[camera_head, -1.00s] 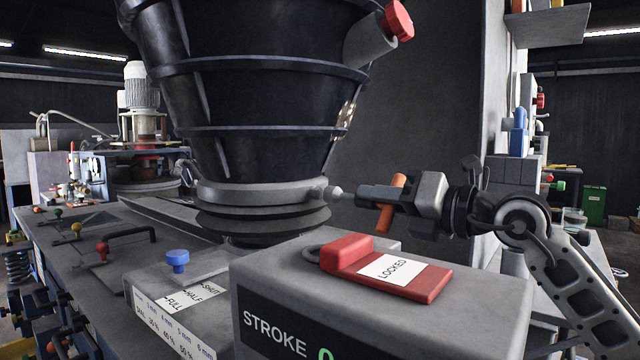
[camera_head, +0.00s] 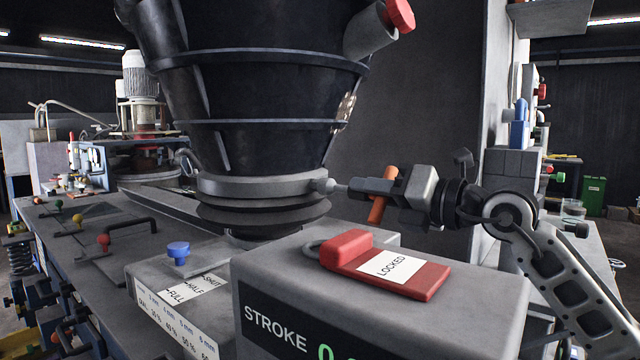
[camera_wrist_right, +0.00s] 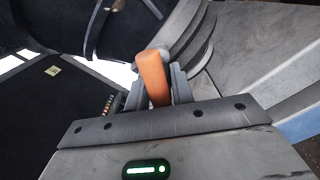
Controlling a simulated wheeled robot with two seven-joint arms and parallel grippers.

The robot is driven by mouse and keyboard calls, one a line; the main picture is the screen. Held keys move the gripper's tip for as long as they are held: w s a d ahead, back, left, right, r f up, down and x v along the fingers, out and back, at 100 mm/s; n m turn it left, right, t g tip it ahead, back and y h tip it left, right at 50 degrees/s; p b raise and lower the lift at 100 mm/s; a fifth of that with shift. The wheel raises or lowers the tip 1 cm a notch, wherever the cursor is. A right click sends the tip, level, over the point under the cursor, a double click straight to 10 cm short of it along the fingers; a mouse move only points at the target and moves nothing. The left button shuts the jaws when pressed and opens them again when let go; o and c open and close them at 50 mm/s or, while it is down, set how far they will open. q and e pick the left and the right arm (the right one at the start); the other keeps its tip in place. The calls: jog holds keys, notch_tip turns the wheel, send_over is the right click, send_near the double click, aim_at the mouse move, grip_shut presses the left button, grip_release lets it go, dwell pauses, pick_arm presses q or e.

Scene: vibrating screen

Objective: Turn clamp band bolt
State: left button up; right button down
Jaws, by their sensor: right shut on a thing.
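The grey clamp band (camera_head: 255,188) runs around the bottom of the dark hopper, with a lug and bolt end (camera_head: 327,187) at its right side. My right gripper (camera_head: 368,187) reaches in from the right at the height of the band. It is shut on a tool with an orange handle (camera_head: 382,200), which also shows between the fingers in the right wrist view (camera_wrist_right: 153,78). The tool's far end is close to the bolt; I cannot tell if it is seated on it. My left gripper is in neither current view.
A red lock tag marked LOCKED (camera_head: 389,266) lies on the grey STROKE box (camera_head: 275,268) below my right gripper. A blue knob (camera_head: 178,252) stands on the scale box to the left. The black hopper (camera_head: 265,95) rises above the band.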

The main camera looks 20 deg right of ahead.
pick_arm(q)
jog(key=shift+r+p, duration=0.5)
jog(key=shift+r, duration=0.1)
pick_arm(e)
jog(key=shift+w+a, duration=0.4)
jog(key=shift+w, duration=0.2)
pick_arm(q)
jog(key=shift+f, duration=0.15)
pick_arm(e)
jog(key=shift+r+m+p, duration=0.25)
jog(key=shift+m+p, duration=1)
jog(key=shift+m, duration=0.25)
jog(key=shift+f+b, duration=0.25)
jog(key=shift+b, duration=0.3)
jog(key=shift+n+b, duration=0.3)
jog(key=shift+n, duration=0.9)
pick_arm(q)
notch_tip(320, 180, down, 3)
jog(key=shift+a+r+g, duration=0.1)
jog(key=shift+a+g, duration=0.05)
jog(key=shift+g, duration=0.15)
